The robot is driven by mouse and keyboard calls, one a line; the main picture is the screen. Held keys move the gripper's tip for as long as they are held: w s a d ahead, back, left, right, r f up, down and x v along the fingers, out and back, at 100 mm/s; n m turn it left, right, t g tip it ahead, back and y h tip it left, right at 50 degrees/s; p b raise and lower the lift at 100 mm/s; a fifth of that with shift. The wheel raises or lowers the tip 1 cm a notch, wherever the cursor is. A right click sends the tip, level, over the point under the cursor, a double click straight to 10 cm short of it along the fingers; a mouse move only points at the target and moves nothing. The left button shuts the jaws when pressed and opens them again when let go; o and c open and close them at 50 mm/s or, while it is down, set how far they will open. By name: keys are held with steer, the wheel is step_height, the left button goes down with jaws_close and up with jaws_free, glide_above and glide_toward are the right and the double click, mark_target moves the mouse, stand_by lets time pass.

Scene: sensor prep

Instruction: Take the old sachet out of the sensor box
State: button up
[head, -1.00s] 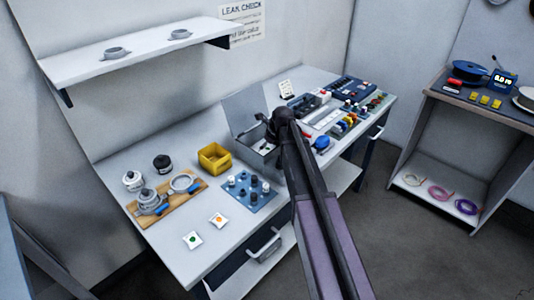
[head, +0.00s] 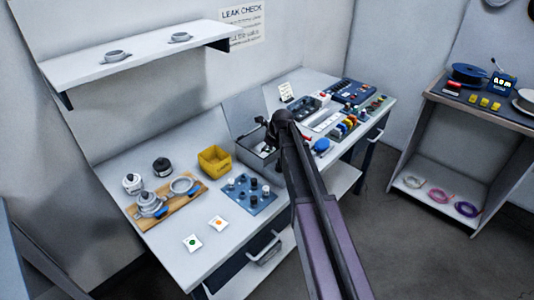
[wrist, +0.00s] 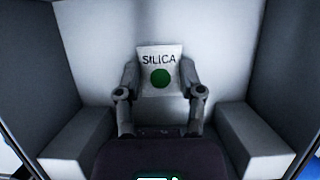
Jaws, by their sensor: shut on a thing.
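The sensor box (head: 268,164) is an open grey metal box with its lid (head: 247,113) raised, on the middle of the bench. In the wrist view its pale inner wall (wrist: 85,30) surrounds my gripper (wrist: 160,80). My gripper is shut on a white sachet (wrist: 158,56) marked SILICA with a green dot, one finger at each side edge. The sachet stands upright. Its lower end is hard to make out. In the head view my gripper (head: 270,138) is at the box opening, partly hidden by my arm, and the held sachet is not clear.
Two loose sachets, one green-dotted (head: 192,243) and one orange-dotted (head: 217,223), lie at the bench front. A yellow bin (head: 214,160) stands left of the box. A blue plate with knobs (head: 249,196) lies in front. Tools and parts crowd the right.

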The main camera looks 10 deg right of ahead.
steer(key=shift+r, duration=0.15)
step_height(320, 180, up, 10)
steer(key=p, duration=1)
steer(key=shift+f, duration=0.2)
